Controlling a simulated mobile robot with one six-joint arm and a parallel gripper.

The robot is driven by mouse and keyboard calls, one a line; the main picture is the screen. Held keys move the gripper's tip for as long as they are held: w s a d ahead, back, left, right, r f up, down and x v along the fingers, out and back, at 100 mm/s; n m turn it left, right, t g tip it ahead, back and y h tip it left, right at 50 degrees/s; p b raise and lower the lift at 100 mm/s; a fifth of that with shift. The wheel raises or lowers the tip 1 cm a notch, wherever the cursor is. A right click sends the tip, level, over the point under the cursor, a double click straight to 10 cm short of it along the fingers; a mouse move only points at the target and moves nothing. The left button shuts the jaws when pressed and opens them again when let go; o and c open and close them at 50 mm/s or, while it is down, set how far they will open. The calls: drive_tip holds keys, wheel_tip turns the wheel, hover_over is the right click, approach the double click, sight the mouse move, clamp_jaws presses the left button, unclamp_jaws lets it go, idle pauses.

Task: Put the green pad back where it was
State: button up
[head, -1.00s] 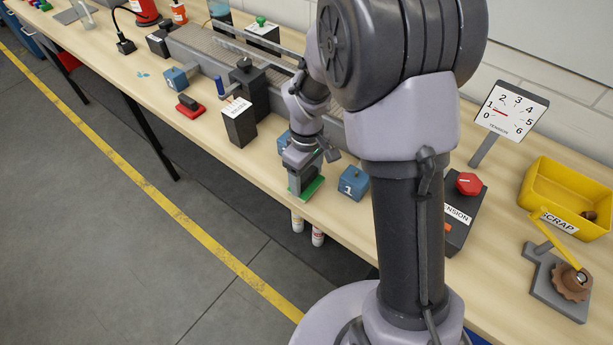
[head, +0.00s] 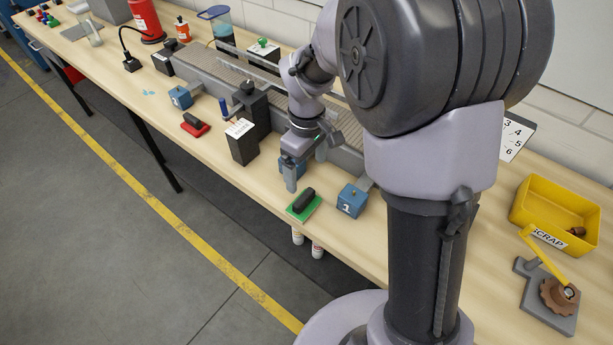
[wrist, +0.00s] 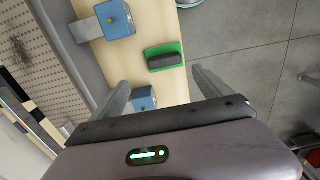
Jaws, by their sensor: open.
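The green pad (head: 304,205) lies flat near the front edge of the bench, with a dark handle block on top. It stands between two blue blocks, left of the one marked 1 (head: 353,200). In the wrist view the green pad (wrist: 165,57) lies beyond my fingertips, between and ahead of them. My gripper (head: 297,180) is open and empty, raised above the bench behind and left of the pad, apart from it. The fingers also show in the wrist view (wrist: 161,82).
A red pad (head: 195,125) lies further left along the front edge. A black labelled box (head: 241,142) stands left of my gripper. The conveyor (head: 215,72) runs behind. A yellow scrap bin (head: 556,217) stands at the right. Bottles sit below the bench edge.

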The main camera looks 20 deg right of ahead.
drive_tip(key=s+a+r+m+t+y, duration=0.1)
drive_tip(key=s+r+m, duration=0.25)
drive_tip(key=r, duration=0.25)
drive_tip(key=s+a+r+m+t, duration=0.1)
drive_tip(key=s+r+m+t, duration=0.1)
drive_tip(key=s+r, duration=0.35)
drive_tip(key=s+a+r+m+t+y, duration=0.1)
drive_tip(key=s+a+r+m+t, duration=0.1)
drive_tip(key=s+m, duration=0.4)
drive_tip(key=s+r, duration=0.1)
drive_tip(key=s, duration=0.3)
drive_tip(key=shift+r+t, duration=0.4)
